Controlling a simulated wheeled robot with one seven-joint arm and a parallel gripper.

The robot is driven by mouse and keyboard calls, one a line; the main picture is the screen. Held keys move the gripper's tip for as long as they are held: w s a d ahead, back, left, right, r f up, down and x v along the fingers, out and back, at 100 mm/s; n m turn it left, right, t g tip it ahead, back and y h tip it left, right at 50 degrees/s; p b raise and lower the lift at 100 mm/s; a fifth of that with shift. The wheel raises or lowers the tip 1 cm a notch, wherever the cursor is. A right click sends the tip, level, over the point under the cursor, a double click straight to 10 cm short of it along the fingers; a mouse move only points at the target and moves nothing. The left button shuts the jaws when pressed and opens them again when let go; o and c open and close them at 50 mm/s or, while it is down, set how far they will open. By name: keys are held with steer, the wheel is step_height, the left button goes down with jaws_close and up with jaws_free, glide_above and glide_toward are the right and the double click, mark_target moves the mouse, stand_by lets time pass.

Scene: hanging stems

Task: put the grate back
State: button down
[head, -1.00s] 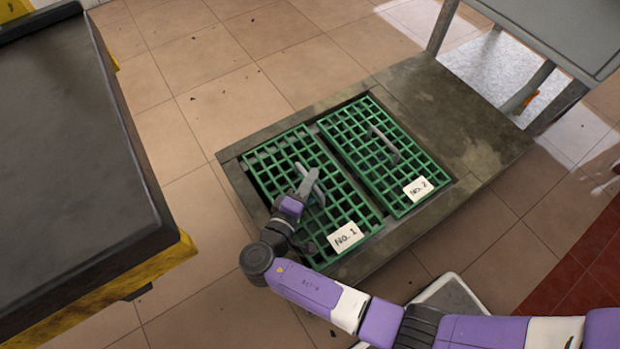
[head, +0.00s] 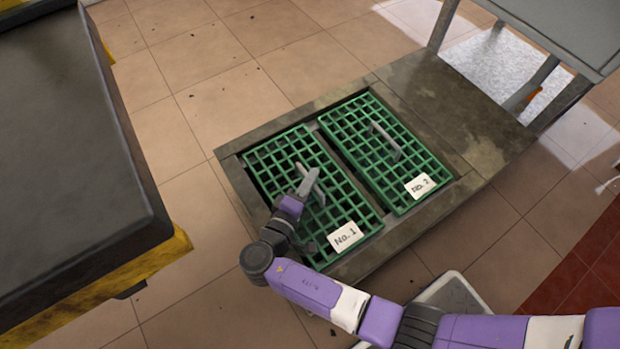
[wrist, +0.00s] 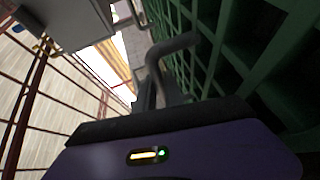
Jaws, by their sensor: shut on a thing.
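The green grate marked No. 1 (head: 341,199) lies at the left opening of the dark frame in the head view. I cannot tell whether it sits fully flush. A dark gap shows along its left edge. My gripper (head: 309,182) is shut on the grey handle of this grate, near its middle. In the wrist view the handle (wrist: 182,42) rises between my fingers, with green bars (wrist: 225,60) close on the right. The green grate marked No. 2 (head: 372,133) lies in the right opening, with its own handle (head: 385,141) free.
The dark stone frame (head: 440,105) surrounds both openings. A dark-topped bench with yellow sides (head: 75,150) stands at the left. A grey table (head: 570,30) stands at the upper right. Tiled floor (head: 230,80) beyond the frame is mostly clear, with small dark scraps.

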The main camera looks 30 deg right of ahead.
steer(key=shift+w+f, duration=0.1)
steer(key=shift+f, duration=0.15)
steer(key=c, duration=1.5)
jaws_free()
steer(key=shift+o, duration=0.7)
steer(key=shift+f, duration=0.1)
steer(key=shift+f, duration=0.1)
steer(key=p+v, duration=0.1)
steer(key=v, duration=0.5)
steer(key=shift+a+r+p, duration=0.25)
steer(key=shift+a+p, duration=0.05)
steer(key=shift+s+a, duration=0.45)
steer(key=shift+s, duration=0.1)
steer(key=shift+a, duration=0.15)
